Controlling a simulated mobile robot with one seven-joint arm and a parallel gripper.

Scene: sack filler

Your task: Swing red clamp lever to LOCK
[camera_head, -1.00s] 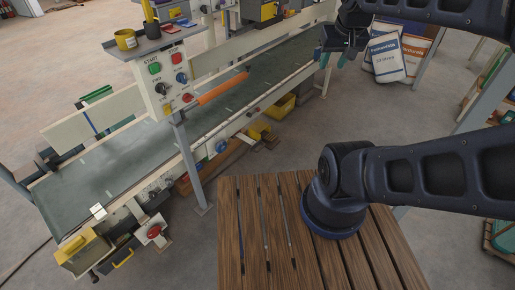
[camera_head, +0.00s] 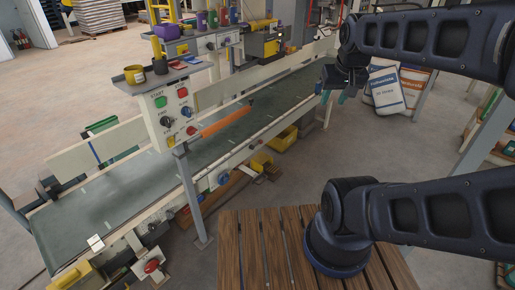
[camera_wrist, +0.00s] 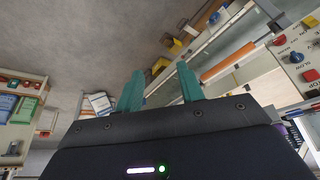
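I cannot make out a red clamp lever or a LOCK mark in either view. My gripper (camera_head: 332,92) hangs above the far part of the conveyor, left of the white and orange sacks. In the wrist view its two teal fingers (camera_wrist: 158,72) are spread apart, with nothing between them. The control panel (camera_head: 173,112) on a post has a green START button, a red button and several knobs; my gripper is well away from it. It also shows at the right edge of the wrist view (camera_wrist: 299,58).
The long conveyor (camera_head: 130,190) has an orange roller (camera_head: 227,121) along it. A wooden slatted table (camera_head: 250,250) is in front. Sacks (camera_head: 388,90) stand behind my gripper. Yellow bins (camera_head: 284,138) lie under the conveyor.

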